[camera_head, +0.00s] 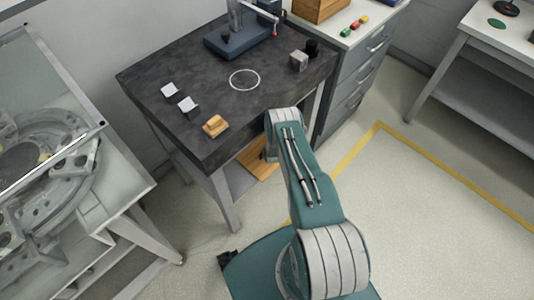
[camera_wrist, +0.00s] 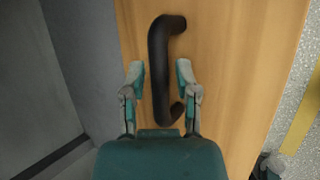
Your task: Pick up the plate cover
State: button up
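A flat wooden panel with a black handle, likely the plate cover (camera_wrist: 225,60), fills the middle of the wrist view. Its black handle (camera_wrist: 159,40) runs lengthwise and bends at both ends. My gripper (camera_wrist: 158,74) is open, with one finger on each side of the handle. I cannot tell whether the fingers touch it. In the head view, part of the wooden panel (camera_head: 262,168) shows low beneath the dark-topped table. My gripper is hidden there behind my arm and the table.
The dark-topped table (camera_head: 195,60) stands above the panel, its leg (camera_head: 224,203) close by. It holds a small wooden block (camera_head: 215,126), two white pieces and a blue-based stand (camera_head: 236,42). A grey drawer cabinet (camera_head: 362,75) is at right. Yellow-lined floor (camera_head: 440,210) is open.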

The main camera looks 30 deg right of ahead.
jog(key=shift+w+d+f, duration=0.15)
jog(key=shift+w+f, duration=0.05)
jog(key=shift+f, duration=0.05)
grip_shut()
jog(key=shift+r, duration=0.1)
